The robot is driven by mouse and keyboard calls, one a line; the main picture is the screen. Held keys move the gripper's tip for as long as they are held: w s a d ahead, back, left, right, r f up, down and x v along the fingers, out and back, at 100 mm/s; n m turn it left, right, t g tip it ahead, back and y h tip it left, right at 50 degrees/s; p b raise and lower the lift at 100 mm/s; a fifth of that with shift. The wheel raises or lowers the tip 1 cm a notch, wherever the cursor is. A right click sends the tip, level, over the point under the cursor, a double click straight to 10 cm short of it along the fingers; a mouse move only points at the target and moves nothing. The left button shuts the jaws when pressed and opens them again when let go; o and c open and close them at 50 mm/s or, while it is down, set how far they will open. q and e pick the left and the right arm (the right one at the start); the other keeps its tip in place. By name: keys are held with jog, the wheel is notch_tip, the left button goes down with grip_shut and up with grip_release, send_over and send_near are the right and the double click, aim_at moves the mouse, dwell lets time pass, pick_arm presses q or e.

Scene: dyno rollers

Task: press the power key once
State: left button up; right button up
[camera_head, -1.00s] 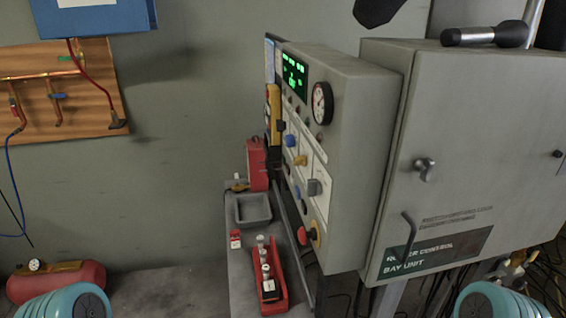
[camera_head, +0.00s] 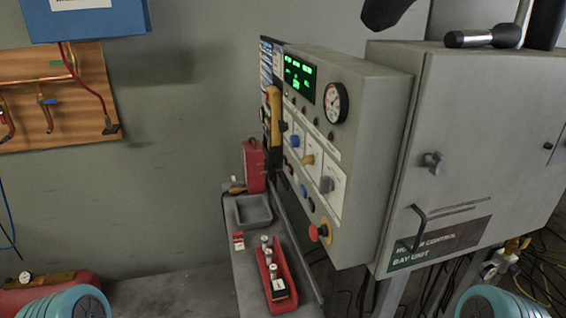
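A grey control panel (camera_head: 375,165) stands at the middle right, seen at an angle. Its face has a lit green display (camera_head: 299,77), a round gauge (camera_head: 335,102), a blue knob (camera_head: 295,141), a yellow knob (camera_head: 307,160), a grey knob (camera_head: 327,184) and a red button on a yellow base (camera_head: 319,232). A yellow and black device (camera_head: 273,110) is at the panel's left edge. I cannot tell which control is the power key; the labels are too small to read. Neither gripper is in view; only teal rounded parts of my body show at the bottom corners.
A grey bench (camera_head: 242,272) below the panel bears a grey tray (camera_head: 253,210), a red holder (camera_head: 281,288) with small fittings and a red case (camera_head: 255,166). A grey cabinet (camera_head: 460,130) with handles stands at right. Cables lie beneath it.

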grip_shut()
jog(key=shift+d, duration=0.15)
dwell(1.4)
